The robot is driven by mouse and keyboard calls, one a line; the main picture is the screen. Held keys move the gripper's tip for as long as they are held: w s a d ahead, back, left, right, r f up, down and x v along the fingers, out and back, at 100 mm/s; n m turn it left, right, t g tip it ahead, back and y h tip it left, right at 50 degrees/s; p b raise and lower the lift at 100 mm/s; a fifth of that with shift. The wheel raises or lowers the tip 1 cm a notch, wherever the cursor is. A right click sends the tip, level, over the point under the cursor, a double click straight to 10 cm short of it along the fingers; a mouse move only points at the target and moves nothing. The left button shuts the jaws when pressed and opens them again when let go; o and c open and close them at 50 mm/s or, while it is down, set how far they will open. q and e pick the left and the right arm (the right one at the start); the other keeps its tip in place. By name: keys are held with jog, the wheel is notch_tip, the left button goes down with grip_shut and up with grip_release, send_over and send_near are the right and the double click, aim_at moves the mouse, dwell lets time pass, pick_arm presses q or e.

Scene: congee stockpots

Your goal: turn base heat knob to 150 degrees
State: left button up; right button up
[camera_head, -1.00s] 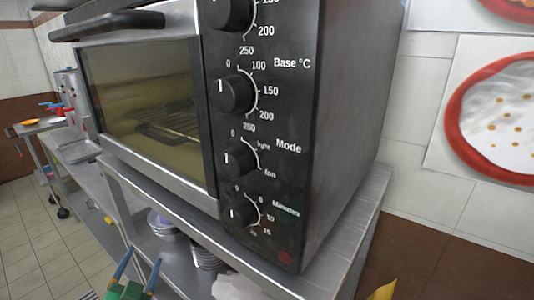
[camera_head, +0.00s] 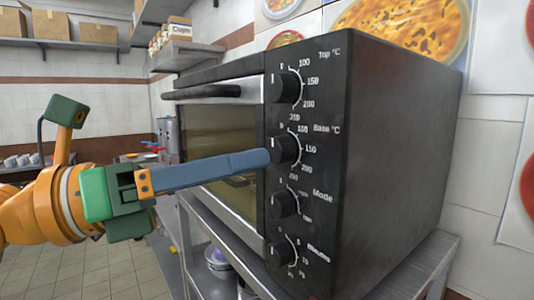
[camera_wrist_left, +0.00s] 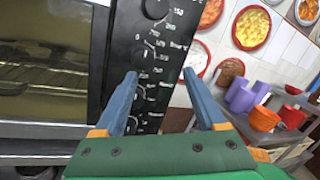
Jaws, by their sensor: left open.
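The Base °C knob (camera_head: 285,149) is a black dial, second from the top on the oven's dark control panel (camera_head: 325,190). Its scale reads 0, 100, 150, 200 and 250. My left gripper (camera_head: 267,158) has its blue fingertips just left of this knob in the head view; whether they touch it cannot be told. The finger covers part of the knob's left side, and its pointer is hard to read. In the left wrist view the blue fingers (camera_wrist_left: 160,74) are spread with nothing visible held between them, and the panel lies beyond. My right gripper is not in view.
The Top knob (camera_head: 286,87) sits above, the Mode knob (camera_head: 284,203) and Minutes knob (camera_head: 281,252) below. The oven's door handle (camera_head: 208,91) sticks out at upper left. The oven stands on a metal table (camera_head: 425,260).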

aim_at(272, 151)
pick_arm(q)
jog(key=w+d+t+y+p, duration=0.1)
jog(key=w, duration=0.1)
jog(key=w+d+r+t+y+p, duration=0.1)
jog(key=w+d+y+p, duration=0.1)
jog(key=shift+t, duration=0.3)
jog(key=shift+d, duration=0.2)
jog(key=shift+s+a+f, duration=0.1)
jog(key=shift+s, duration=0.05)
jog(key=shift+a, duration=0.1)
grip_shut()
